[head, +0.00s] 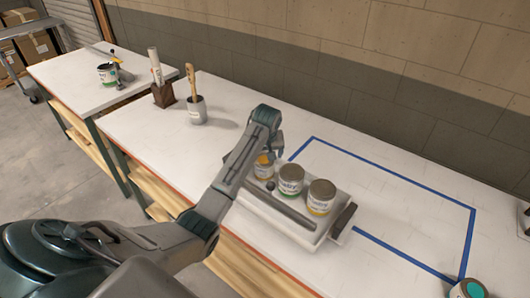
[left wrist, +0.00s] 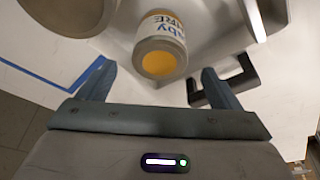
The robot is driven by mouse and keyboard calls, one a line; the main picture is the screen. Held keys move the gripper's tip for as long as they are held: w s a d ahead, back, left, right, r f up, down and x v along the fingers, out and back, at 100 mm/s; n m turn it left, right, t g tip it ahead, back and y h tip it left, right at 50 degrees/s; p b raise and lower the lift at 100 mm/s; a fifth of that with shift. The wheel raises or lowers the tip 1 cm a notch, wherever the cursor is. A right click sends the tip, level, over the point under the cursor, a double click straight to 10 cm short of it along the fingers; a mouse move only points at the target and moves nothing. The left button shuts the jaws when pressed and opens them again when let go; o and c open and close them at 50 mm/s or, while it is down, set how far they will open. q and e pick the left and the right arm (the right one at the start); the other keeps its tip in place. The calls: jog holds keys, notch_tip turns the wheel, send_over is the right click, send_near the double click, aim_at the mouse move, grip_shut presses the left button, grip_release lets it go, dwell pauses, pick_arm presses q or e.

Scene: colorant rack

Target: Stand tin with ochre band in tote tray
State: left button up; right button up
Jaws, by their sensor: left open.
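A white tote tray (head: 285,226) with dark grips stands near the front edge of the bench. A tin with an ochre disc on its lid (head: 264,169) stands at its left end, partly hidden by my arm. My left gripper (head: 268,150) is over this tin. Its fingers (left wrist: 158,86) are open, one to each side of the tin, and not closed on it. My right gripper is not in view.
A green-banded tin (head: 290,181) and a yellow-banded tin (head: 321,197) stand close beside, at the tray. A blue tape outline (head: 400,179) marks bare bench behind. A grey cup with a brush (head: 197,109) and a dark block (head: 164,95) stand left. A teal-topped tin (head: 470,289) is bottom right.

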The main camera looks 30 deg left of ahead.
pick_arm(q)
jog(key=shift+v, duration=1.45)
